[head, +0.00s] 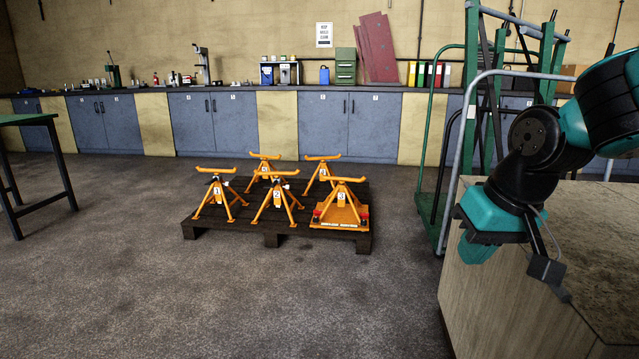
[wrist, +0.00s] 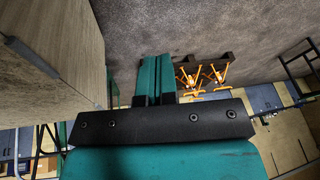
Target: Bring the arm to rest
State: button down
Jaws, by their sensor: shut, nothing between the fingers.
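My gripper (head: 474,250) is at the right of the head view, beside the near left corner of a wood-sided bench (head: 520,270). My teal and black arm comes in from the right edge and bends down to it. In the wrist view, which looks upside down, the two teal fingers of my gripper (wrist: 155,62) lie side by side, shut and empty. The fingers appear apart from the bench side (wrist: 60,45). My arm's base is out of view.
Several orange axle stands (head: 278,200) stand on a dark pallet (head: 273,231) on the floor. A green-framed trolley (head: 440,150) stands behind the bench. A green table (head: 30,119) is at left. Blue cabinets (head: 350,125) line the wall. The grey floor (head: 220,300) in front is clear.

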jog(key=s+a+n+g+y+p, duration=0.1)
jog(key=s+a+n+g, duration=0.15)
jog(key=s+a, duration=0.4)
jog(key=s+a+n+g+y+p, duration=0.1)
jog(key=s+a+n, duration=0.3)
jog(key=s, duration=0.6)
notch_tip(320, 180, up, 24)
jog(key=p, duration=2.3)
jog(key=shift+p, duration=0.3)
jog(key=shift+w+a+f, duration=0.1)
